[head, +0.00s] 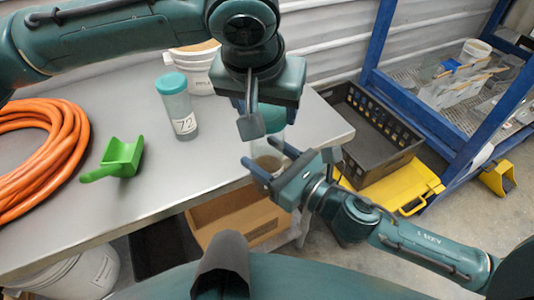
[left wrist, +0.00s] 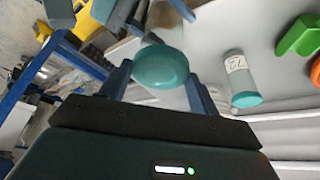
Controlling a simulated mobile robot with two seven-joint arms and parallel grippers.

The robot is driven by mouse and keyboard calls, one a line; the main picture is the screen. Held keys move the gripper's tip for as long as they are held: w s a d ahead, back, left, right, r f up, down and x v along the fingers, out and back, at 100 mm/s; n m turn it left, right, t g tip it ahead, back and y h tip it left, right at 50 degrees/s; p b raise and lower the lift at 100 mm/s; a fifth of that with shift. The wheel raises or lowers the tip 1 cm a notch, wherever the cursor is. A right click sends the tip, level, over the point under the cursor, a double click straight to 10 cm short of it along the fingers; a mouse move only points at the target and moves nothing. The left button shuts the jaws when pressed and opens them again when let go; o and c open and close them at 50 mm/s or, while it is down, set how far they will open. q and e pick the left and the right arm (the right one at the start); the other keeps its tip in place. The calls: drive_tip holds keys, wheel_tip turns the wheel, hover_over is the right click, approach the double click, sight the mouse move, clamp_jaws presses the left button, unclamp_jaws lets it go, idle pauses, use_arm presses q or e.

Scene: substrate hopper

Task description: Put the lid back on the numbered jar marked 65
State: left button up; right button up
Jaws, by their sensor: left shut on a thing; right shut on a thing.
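A round teal lid (head: 272,120) is between the fingers of my left gripper (head: 260,122), which is shut on it. The lid also shows between the fingers in the left wrist view (left wrist: 160,67). Directly below is a clear jar (head: 268,150) with something brownish inside, near the table's right front edge. My right gripper (head: 266,160) is shut on this jar from the front right. The lid is over the jar's mouth; I cannot tell whether it is seated. No number on this jar is visible.
A lidded jar marked 72 (head: 180,108) stands to the left, near a white bucket (head: 197,68). A green scoop (head: 120,157) and an orange hose (head: 40,150) lie farther left. A black crate (head: 372,130), yellow case (head: 400,185) and blue rack (head: 400,90) are beyond the table.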

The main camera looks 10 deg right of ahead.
sight(267, 162)
use_arm(q)
drive_tip(key=shift+r, duration=0.1)
idle(0.7)
drive_tip(key=shift+f, duration=0.95)
drive_tip(key=shift+f, duration=0.5)
